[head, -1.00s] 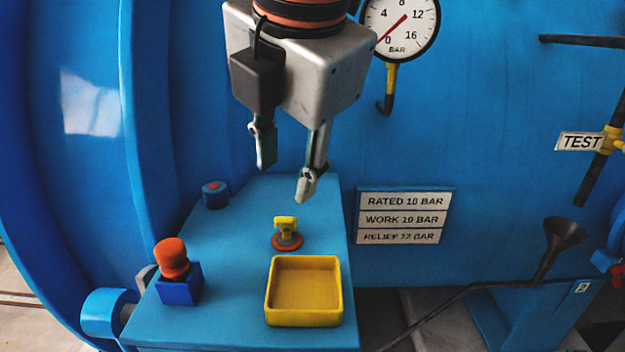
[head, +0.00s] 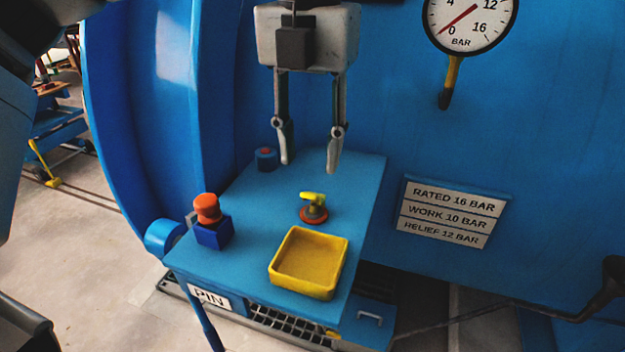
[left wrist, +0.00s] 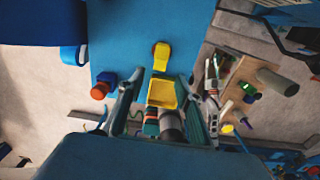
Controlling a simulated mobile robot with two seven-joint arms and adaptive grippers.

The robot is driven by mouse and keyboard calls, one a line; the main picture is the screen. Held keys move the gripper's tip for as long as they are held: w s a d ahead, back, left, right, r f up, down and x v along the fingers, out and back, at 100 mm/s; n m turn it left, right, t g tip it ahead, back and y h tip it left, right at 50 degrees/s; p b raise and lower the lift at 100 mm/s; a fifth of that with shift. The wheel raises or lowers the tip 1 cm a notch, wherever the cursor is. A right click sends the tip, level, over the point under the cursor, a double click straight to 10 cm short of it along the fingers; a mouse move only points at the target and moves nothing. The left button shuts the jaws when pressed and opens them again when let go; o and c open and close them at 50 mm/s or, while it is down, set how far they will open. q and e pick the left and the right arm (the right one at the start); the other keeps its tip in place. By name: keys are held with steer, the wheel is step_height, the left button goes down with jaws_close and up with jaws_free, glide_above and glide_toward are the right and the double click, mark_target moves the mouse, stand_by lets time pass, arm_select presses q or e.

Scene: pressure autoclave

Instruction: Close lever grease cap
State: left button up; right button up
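A small yellow lever (head: 313,197) sits on a round orange-red base (head: 314,215) on the blue bench top, behind the yellow tray. I take this to be the lever grease cap. The yellow lever also shows in the left wrist view (left wrist: 162,52), beyond the fingers. My left gripper (head: 309,162) points down above and behind the lever, its two fingers spread apart with nothing between them. In the left wrist view the gripper (left wrist: 162,82) is also open and empty. It appears apart from the lever. My right gripper is not in view.
A yellow tray (head: 310,285) stands in front of the lever. An orange knob (head: 207,208) on a blue block is to the left. A small blue cylinder (head: 266,158) stands at the back. The blue vessel wall with a sign (head: 450,212) is close behind.

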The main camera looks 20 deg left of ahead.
mark_target(310, 193)
arm_select(q)
step_height(310, 193, down, 6)
steer(key=shift+f+p, duration=0.25)
steer(key=shift+p, duration=0.05)
jaws_close()
